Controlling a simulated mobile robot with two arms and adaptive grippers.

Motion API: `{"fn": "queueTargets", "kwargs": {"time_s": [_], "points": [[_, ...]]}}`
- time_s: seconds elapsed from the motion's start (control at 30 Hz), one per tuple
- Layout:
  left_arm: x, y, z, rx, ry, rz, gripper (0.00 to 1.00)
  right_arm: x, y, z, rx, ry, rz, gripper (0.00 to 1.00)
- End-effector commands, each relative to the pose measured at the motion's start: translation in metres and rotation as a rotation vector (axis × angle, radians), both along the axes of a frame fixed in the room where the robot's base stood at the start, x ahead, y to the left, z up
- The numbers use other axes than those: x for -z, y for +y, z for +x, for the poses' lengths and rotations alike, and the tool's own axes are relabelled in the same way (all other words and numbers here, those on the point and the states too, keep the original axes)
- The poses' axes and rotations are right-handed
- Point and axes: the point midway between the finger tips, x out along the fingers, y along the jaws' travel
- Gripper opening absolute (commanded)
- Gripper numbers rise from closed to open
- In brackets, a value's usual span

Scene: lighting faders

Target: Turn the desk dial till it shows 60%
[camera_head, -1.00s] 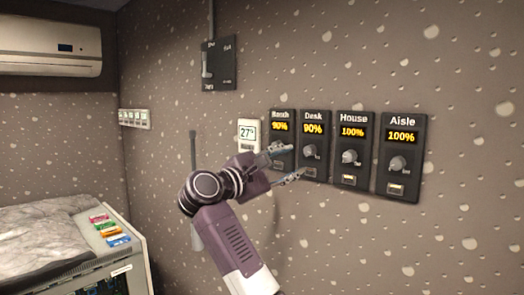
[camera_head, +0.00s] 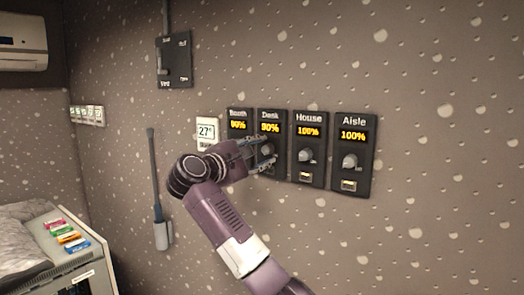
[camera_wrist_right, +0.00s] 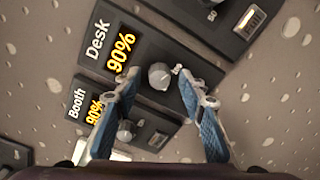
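The Desk panel (camera_head: 271,115) is a dark wall unit whose yellow display reads 90%. Its grey round desk dial (camera_wrist_right: 159,76) shows clearly in the right wrist view and is partly behind my fingers in the head view. My right gripper (camera_head: 266,153) is open in front of the Desk panel. In the right wrist view its two blue-padded fingers (camera_wrist_right: 158,80) stand apart, with the dial between their tips. The dial looks clear of both fingers, but I cannot tell how deep the tips reach. My left gripper is not in view.
The Booth panel (camera_head: 238,125), reading 90%, is close on the left. The House panel (camera_head: 309,165) and Aisle panel (camera_head: 354,165), both at 100%, are on the right. A thermostat (camera_head: 207,131) and a lever switch box (camera_head: 174,60) are also on the wall.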

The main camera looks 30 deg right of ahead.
Motion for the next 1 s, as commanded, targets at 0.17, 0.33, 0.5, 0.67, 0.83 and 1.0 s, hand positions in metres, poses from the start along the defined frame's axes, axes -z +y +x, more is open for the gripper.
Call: {"fn": "queueTargets", "kwargs": {"time_s": [0.17,0.33,0.5,0.67,0.83,1.0], "points": [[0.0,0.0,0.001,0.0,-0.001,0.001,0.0,0.0,0.0,0.0,0.0,0.001,0.0,0.23],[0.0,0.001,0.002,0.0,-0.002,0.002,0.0,0.0,0.0,0.0,0.0,0.001,0.0,0.05],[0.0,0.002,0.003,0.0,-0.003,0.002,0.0,0.001,0.0,0.0,0.0,0.002,0.0,0.0],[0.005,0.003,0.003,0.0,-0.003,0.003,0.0,0.002,0.001,0.0,-0.001,0.015,-0.004,0.0],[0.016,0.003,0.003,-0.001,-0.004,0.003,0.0,0.006,0.002,0.001,-0.002,0.058,-0.019,0.0],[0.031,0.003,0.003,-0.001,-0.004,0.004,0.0,0.007,0.003,0.001,-0.005,0.135,-0.048,0.0]]}}
